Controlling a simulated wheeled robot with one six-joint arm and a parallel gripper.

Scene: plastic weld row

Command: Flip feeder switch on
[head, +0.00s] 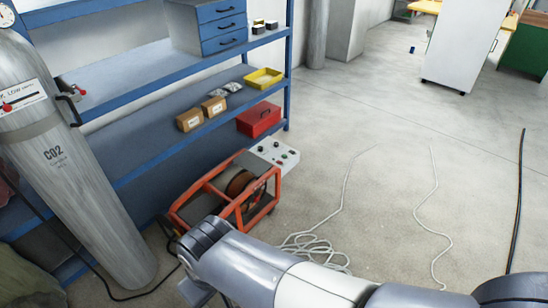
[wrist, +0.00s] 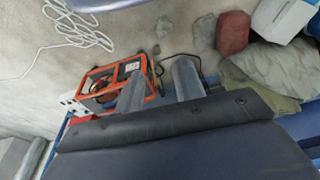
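The wire feeder (head: 228,190) is an orange tubular frame around a reel, standing on the floor by the blue shelf. A light grey control box (head: 275,152) with several small dark knobs or buttons sits at its far end. I cannot tell which of them is the switch or how it is set. In the wrist view the feeder (wrist: 104,88) shows beyond my fingers, with part of the pale box (wrist: 73,104) at its left. My gripper (wrist: 160,72) has its two grey fingers apart with nothing between them. It does not touch the control box.
A CO2 cylinder (head: 72,160) stands left of the feeder. A pale cable (head: 312,248) lies coiled on the floor in front. The blue shelf (head: 150,150) holds boxes, a yellow tray (head: 263,79) and a red case (head: 259,119). Floor to the right is mostly clear.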

